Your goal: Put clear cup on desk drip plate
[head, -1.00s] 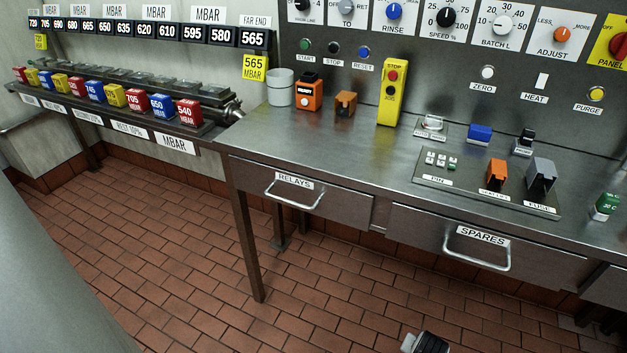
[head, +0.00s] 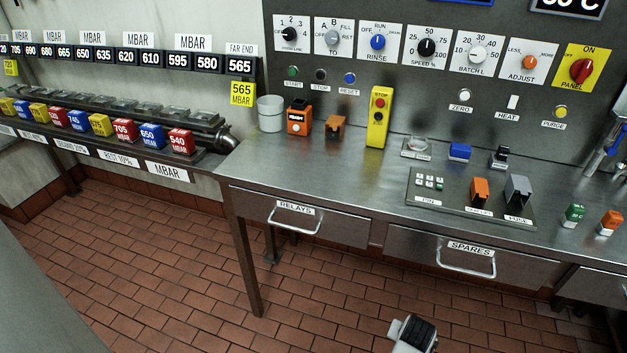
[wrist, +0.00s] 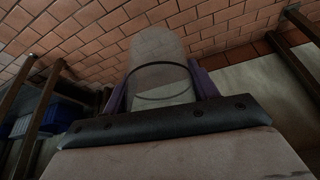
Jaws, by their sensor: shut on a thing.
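My gripper (wrist: 160,88) shows in the wrist view, with its purple fingers on both sides of a clear cup (wrist: 157,52). It is shut on the cup, and the tiled floor shows through and behind it. In the head view only a white and black part of my arm shows at the bottom edge, and the cup is not visible there. The steel desk (head: 330,172) runs across the right half of the head view. A small pale square plate with a clear round piece (head: 417,148) lies on it; I cannot tell whether this is the drip plate.
The desk carries a grey cup-like container (head: 270,114), an orange box (head: 299,121), a yellow stop post (head: 378,118) and a dark switch panel (head: 470,193). Drawer handles (head: 466,263) stick out in front. The desk's left front is clear.

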